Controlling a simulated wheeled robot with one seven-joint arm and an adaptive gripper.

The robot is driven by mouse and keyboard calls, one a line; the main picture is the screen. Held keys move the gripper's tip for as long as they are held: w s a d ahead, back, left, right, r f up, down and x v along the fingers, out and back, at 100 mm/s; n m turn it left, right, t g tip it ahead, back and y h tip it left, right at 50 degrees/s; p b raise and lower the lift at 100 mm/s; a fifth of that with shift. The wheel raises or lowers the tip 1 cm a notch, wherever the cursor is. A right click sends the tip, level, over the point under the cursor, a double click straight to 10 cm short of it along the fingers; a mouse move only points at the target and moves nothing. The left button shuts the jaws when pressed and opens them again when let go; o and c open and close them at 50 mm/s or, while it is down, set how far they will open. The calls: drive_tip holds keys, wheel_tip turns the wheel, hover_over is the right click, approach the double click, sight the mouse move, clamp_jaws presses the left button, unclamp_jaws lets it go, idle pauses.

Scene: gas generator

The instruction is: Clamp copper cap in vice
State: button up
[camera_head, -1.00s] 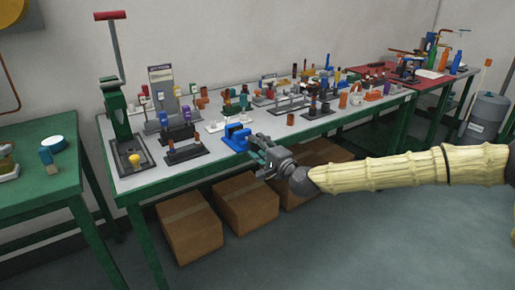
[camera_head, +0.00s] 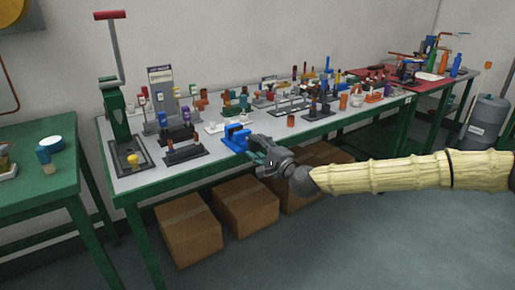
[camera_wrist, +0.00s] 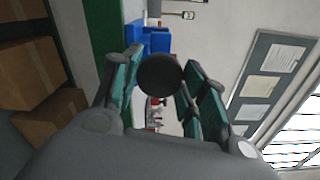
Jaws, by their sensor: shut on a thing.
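The blue vice (camera_head: 236,138) stands at the front edge of the long workbench, left of my gripper. My gripper (camera_head: 258,152) is at the vice's near side, just past the bench edge. In the wrist view my gripper's fingers (camera_wrist: 157,84) are closed around a dark round part (camera_wrist: 158,74); I cannot tell whether it is the end of the vice's handle. The blue vice (camera_wrist: 150,40) shows just beyond it, partly hidden by the fingers. I cannot make out a copper cap in the vice's jaws. A small copper-coloured cylinder (camera_head: 291,121) stands on the bench to the right.
The long workbench (camera_head: 190,170) is crowded with small parts, racks and stands. A green lever press (camera_head: 120,135) stands at its left end. Cardboard boxes (camera_head: 190,230) are under the bench. A green table (camera_head: 40,200) is at the left. The floor in front is clear.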

drive_tip(key=shift+f+m+b, duration=0.1)
drive_tip(key=shift+m+b, duration=1.05)
drive_tip(key=shift+m, duration=0.25)
idle(0.5)
drive_tip(key=o, duration=1.1)
drive_tip(key=shift+c, duration=0.2)
drive_tip(key=shift+r+n, duration=0.2)
drive_tip(key=shift+n, duration=1)
drive_tip(key=n, duration=0.3)
drive_tip(key=shift+f, duration=0.1)
